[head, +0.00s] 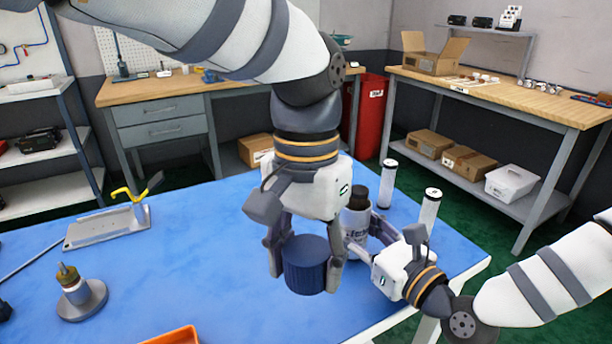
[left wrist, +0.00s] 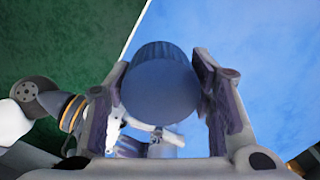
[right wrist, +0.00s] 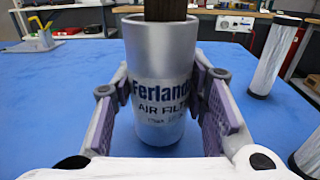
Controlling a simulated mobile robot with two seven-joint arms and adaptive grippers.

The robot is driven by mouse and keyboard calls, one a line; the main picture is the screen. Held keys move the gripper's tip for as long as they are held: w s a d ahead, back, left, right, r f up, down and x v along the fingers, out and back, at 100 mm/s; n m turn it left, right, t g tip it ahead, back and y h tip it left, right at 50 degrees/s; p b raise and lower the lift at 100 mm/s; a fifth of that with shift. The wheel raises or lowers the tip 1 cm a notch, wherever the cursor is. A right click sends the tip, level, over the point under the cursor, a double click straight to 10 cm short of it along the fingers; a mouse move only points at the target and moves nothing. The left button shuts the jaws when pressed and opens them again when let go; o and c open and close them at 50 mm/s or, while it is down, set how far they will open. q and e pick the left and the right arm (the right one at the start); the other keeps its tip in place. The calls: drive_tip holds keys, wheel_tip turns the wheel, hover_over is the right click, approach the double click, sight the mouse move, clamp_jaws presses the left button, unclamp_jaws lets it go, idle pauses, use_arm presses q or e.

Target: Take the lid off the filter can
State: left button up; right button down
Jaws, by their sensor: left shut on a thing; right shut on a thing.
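The lid (head: 305,262) is a dark blue ribbed cap. My left gripper (head: 304,272) is shut on it and holds it off the can, to the can's left in the head view. The lid fills the space between the fingers in the left wrist view (left wrist: 160,85). The filter can (head: 353,222) is a silver-white cylinder, upright on the table and open at the top. A dark element (right wrist: 165,9) stands up out of it. My right gripper (right wrist: 160,112) is shut around the can's body, which shows "AIR FILTER" lettering in the right wrist view (right wrist: 158,65).
Two white cylinders (head: 388,184) (head: 429,212) stand behind and right of the can. A bracket with a yellow handle (head: 110,223), a brass-topped fitting (head: 77,290) and an orange tray (head: 172,337) are on the blue table. The table's left middle is clear.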

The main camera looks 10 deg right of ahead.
drive_tip(key=shift+w+f, duration=0.1)
drive_tip(key=shift+f, duration=0.05)
drive_tip(key=shift+f, duration=0.25)
drive_tip(key=c, duration=1)
unclamp_jaws()
drive_tip(key=shift+o, duration=0.2)
drive_tip(key=shift+r, duration=0.2)
